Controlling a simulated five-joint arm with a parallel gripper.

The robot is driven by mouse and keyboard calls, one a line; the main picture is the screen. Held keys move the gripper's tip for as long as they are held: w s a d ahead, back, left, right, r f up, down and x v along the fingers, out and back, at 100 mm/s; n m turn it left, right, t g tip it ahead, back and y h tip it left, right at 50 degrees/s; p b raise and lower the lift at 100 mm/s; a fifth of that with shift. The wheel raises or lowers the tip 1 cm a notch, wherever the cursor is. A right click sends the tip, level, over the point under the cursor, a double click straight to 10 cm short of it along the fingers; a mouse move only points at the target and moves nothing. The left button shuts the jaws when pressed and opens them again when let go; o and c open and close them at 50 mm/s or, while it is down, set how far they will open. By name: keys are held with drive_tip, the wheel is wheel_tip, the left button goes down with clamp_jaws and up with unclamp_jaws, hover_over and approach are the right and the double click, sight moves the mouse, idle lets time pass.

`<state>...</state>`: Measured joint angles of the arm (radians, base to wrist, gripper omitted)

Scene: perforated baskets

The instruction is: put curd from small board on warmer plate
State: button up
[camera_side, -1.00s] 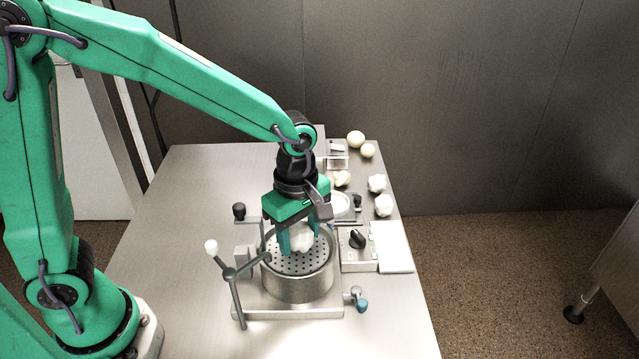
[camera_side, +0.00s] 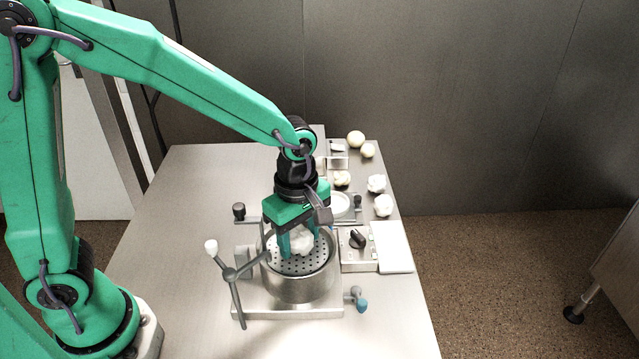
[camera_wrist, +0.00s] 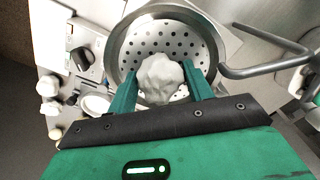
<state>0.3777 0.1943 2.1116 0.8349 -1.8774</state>
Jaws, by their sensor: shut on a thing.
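My gripper (camera_side: 300,240) is shut on a lumpy white curd (camera_side: 302,243). It points down into the round metal pot with a perforated floor (camera_side: 298,285). In the wrist view the curd (camera_wrist: 160,78) sits between the two green fingers, over the holes. I cannot tell whether it touches the perforated floor. A flat white board (camera_side: 393,247) lies right of the pot, beside a box with a black knob (camera_side: 357,240). A round white plate (camera_side: 340,204) is partly hidden behind my gripper. I cannot tell for sure which of these is the warmer plate.
Several whitish lumps stand along the table's back right, among them one lump (camera_side: 383,205) and a pale ball (camera_side: 355,138). The table's left is clear.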

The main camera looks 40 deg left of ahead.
drive_tip(key=shift+f, duration=0.2)
drive_tip(key=o, duration=1.1)
drive_tip(key=shift+c, duration=0.2)
drive_tip(key=shift+r, duration=4)
drive_tip(key=shift+a+r+m, duration=0.4)
drive_tip(key=shift+r, duration=0.05)
drive_tip(key=s+a+r+m+t, duration=0.2)
drive_tip(key=s+a+m, duration=0.3)
drive_tip(key=m, duration=0.3)
drive_tip(key=s+a+r+m+t, duration=0.3)
drive_tip(key=s+a+m, duration=0.3)
drive_tip(key=a+m, duration=0.1)
drive_tip(key=shift+s+a+r+m+t, duration=0.15)
drive_tip(key=shift+s+a+m+t, duration=0.2)
drive_tip(key=shift+m, duration=0.35)
